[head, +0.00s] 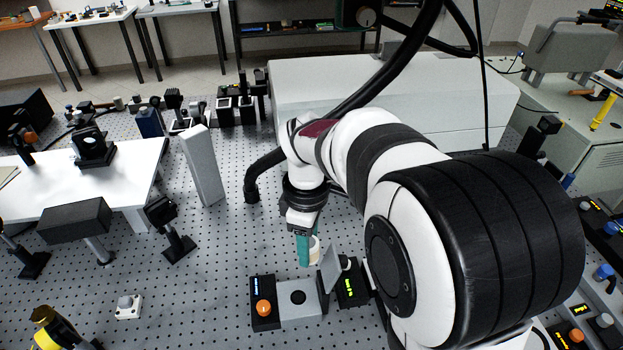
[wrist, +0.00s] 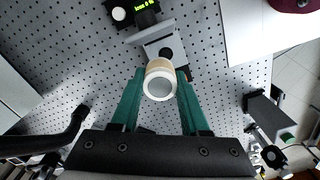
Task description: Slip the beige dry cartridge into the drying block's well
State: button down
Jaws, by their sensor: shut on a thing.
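The beige cartridge (wrist: 159,68) is held between the teal fingers of my gripper (wrist: 160,92), its pale round end facing the wrist camera. In the head view my gripper (head: 306,248) is above the table, and a slice of the cartridge (head: 315,247) shows beside the finger. The drying block (head: 300,311) is a grey block below the gripper, with a dark round well (head: 298,297) in its top. The well also shows in the wrist view (wrist: 166,53), just beyond the cartridge, which is apart from it. The cartridge's far end is hidden.
A tilted grey plate (head: 331,267) stands at the block's right side, near a black box with a green readout (head: 352,290). A black unit with an orange knob (head: 263,298) adjoins the block's left. A white button box (head: 128,306) stands farther left. The perforated table between is clear.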

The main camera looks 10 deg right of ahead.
notch_tip(320, 180, down, 6)
jog(key=a+n, duration=0.2)
jog(key=n, duration=0.6)
jog(key=shift+s+a, duration=0.3)
send_over(298, 298)
jog(key=shift+f, duration=2.8)
jog(key=shift+f, duration=0.75)
jog(key=shift+f, duration=0.4)
jog(key=shift+f, duration=0.15)
jog(key=shift+c, duration=1.5)
grip_release()
